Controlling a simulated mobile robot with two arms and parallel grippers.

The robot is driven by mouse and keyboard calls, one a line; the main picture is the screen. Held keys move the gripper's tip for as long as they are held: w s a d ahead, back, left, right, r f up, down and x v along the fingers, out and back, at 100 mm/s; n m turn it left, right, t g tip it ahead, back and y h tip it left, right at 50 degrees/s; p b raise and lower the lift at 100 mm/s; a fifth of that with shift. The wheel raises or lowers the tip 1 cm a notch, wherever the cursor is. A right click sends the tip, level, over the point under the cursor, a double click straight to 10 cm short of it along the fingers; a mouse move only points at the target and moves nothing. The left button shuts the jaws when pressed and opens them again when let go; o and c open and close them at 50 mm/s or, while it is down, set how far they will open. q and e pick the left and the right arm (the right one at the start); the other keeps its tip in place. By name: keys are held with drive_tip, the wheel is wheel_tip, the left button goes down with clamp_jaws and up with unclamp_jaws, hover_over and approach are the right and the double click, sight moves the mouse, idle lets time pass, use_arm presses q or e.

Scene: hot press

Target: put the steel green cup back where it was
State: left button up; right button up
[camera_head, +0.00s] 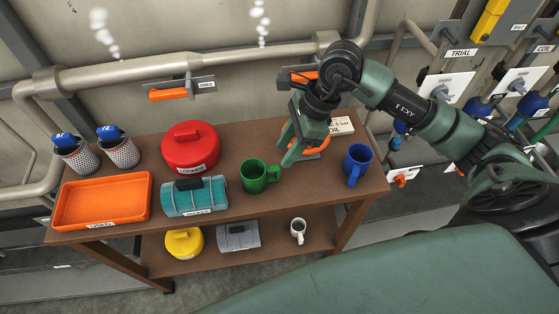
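The green cup (254,178) stands upright on the wooden table, right of the middle, with its handle on its right side. My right gripper (287,148) is just up and to the right of the cup, apart from its handle. Its two green fingers look spread, with nothing between them. A blue cup (357,165) stands near the table's right end. My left gripper is not in view.
On the table (225,207) are a red round container (190,141), a teal box (193,197), an orange tray (101,201) and two cups with blue contents (120,151). An orange ring-like thing (322,146) is partly behind my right gripper. Pipes run along the wall.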

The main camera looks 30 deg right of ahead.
drive_tip(key=v, duration=0.6)
drive_tip(key=shift+b, duration=0.4)
